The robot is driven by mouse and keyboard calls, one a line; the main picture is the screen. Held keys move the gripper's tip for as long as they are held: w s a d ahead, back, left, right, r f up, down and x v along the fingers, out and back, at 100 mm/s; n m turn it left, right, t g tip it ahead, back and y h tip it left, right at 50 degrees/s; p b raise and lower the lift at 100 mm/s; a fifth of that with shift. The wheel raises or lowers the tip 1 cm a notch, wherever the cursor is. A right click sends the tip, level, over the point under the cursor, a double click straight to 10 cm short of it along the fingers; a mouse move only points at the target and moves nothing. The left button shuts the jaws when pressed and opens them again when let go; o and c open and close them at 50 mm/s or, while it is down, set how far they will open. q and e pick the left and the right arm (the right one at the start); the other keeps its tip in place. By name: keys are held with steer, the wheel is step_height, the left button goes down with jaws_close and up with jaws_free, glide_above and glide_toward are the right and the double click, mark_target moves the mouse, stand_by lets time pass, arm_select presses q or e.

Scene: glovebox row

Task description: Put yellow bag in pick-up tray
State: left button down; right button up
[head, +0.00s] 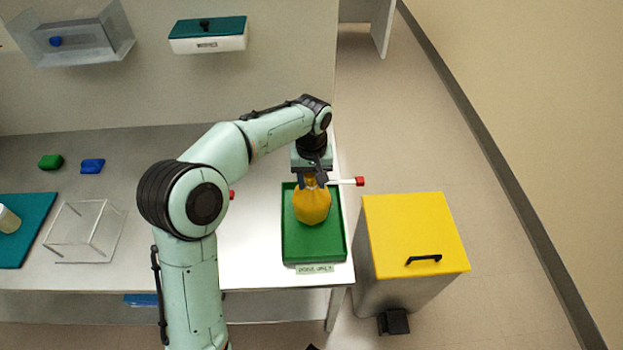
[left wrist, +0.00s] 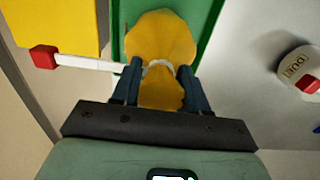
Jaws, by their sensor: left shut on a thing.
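The yellow bag (head: 312,206) is a rounded pouch, gathered at its neck by a pale tie. In the head view it shows over the green pick-up tray (head: 298,250), within its rim. I cannot tell whether its bottom touches the tray floor. My left gripper (head: 312,178) is above the tray, with its fingers on either side of the bag's neck. The left wrist view shows the gripper (left wrist: 160,85) shut on the yellow bag (left wrist: 160,38) near the tie, with the green tray (left wrist: 207,35) behind. My right gripper is not in view.
A yellow-lidded bin (head: 415,225) stands right of the table. A white stick with a red end (head: 359,181) shows beside the gripper. A clear box (head: 85,232), a teal mat (head: 25,220) and green (head: 50,162) and blue (head: 92,166) items are at the left.

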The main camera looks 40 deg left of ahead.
arm_select(q)
steer(key=shift+f, duration=0.1)
steer(key=c, duration=0.6)
jaws_free()
step_height(320, 180, up, 12)
steer(key=shift+r+p, duration=0.15)
steer(key=shift+p, duration=1.05)
